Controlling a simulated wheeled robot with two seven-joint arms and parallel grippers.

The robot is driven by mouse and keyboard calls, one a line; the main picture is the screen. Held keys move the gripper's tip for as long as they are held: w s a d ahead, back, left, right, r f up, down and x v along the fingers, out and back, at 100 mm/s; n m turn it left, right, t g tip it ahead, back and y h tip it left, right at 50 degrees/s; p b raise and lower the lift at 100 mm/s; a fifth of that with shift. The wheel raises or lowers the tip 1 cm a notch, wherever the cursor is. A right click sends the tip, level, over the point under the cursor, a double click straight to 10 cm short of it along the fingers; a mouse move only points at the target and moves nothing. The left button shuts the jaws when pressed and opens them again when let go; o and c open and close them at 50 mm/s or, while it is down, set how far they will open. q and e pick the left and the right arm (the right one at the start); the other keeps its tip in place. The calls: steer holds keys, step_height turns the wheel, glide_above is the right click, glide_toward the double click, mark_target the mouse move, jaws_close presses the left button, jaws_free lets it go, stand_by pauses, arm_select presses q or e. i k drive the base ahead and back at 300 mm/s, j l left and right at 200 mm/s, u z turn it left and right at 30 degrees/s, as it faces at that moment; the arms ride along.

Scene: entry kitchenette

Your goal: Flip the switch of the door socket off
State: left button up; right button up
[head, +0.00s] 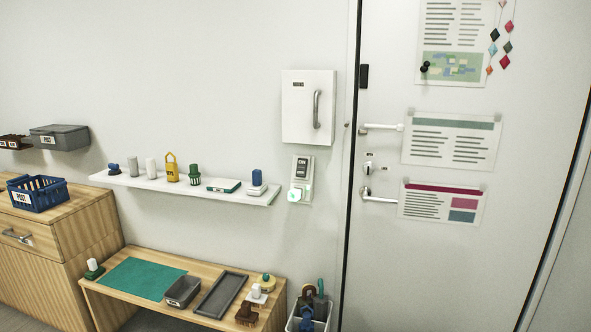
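The door socket (307,193) is a pale plate on the wall, just left of the door (525,120) and below a white wall box. Its upper part has a dark switch (301,167) with a label that appears to read ON. A round pale-green glowing spot (294,195) shows at its lower part. Nothing covers the socket. Neither of my grippers is in view.
A white wall box (298,105) with a grey handle hangs above the socket. A shelf (130,182) with several small items ends just left of it. Below stand a low bench (215,290) and a bin (293,322) of tools. Door handles (378,196) project at right.

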mark_target(302, 165)
steer(key=i+l+u, duration=1.1)
steer(key=i, duration=0.05)
